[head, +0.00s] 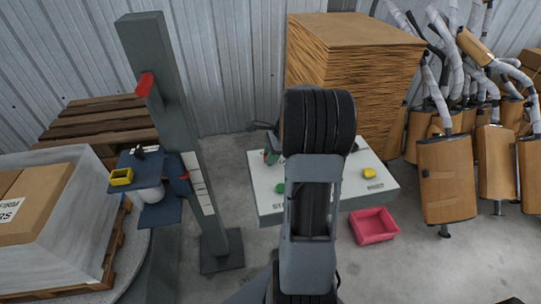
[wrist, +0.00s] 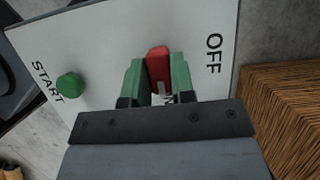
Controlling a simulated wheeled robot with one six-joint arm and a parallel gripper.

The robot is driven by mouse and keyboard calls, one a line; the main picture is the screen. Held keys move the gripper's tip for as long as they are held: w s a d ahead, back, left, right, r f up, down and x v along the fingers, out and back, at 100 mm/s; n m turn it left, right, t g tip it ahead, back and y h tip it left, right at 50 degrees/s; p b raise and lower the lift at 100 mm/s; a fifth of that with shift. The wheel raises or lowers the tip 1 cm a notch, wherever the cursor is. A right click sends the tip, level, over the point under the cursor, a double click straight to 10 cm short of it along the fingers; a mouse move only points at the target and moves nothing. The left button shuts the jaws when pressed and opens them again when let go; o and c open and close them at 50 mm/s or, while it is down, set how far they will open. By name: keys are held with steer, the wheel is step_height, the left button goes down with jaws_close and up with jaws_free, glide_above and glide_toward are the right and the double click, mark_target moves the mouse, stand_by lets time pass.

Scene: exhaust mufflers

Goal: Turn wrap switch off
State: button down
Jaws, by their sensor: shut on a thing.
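The wrap switch is a red lever (wrist: 158,68) on a pale control panel (wrist: 115,40). In the wrist view it stands between the green fingertips of my gripper (wrist: 160,78), which is shut on it. The word OFF is printed to the right of the lever. Another label below the lever is mostly hidden by my gripper, with an N showing. A green button (wrist: 70,86) marked START is to the left. In the head view my gripper (head: 271,158) is at the back left of the panel (head: 265,205), and my arm covers the panel's middle.
A yellow piece (head: 369,173) is on the panel's right side. A pink bin (head: 371,225) is on the floor below. A cardboard stack (head: 350,60) stands behind, wrapped mufflers (head: 447,180) at right. A grey column (head: 180,110) and a wrapped pallet load (head: 75,220) stand left.

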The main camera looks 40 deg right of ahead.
steer(key=shift+n, duration=0.3)
steer(key=n+g+p, duration=0.1)
steer(key=n+p, duration=0.1)
steer(key=n, duration=0.1)
steer(key=shift+w+r+g, duration=0.1)
steer(key=shift+r+g, duration=0.05)
steer(key=shift+g, duration=0.15)
steer(key=n+g+p, duration=0.1)
steer(key=n, duration=0.1)
steer(key=n+g, duration=0.1)
steer(key=n, duration=0.2)
steer(key=shift+w+n+p, duration=0.1)
steer(key=shift+n+p, duration=0.2)
steer(key=shift+p, duration=0.05)
steer(key=n+g+h, duration=0.1)
steer(key=n, duration=0.3)
steer(key=shift+p, duration=0.35)
steer(key=shift+w+n+g+h, duration=0.1)
steer(key=shift+n+g+h, duration=0.25)
steer(key=shift+n, duration=0.75)
steer(key=shift+n+g+h, duration=0.25)
steer(key=shift+n+g, duration=0.1)
steer(key=shift+n, duration=0.75)
steer(key=c, duration=1)
jaws_free()
steer(key=shift+a, duration=0.1)
steer(key=shift+o, duration=0.2)
steer(key=v, duration=1.3)
steer(key=shift+w+r, duration=0.2)
steer(key=shift+r, duration=0.05)
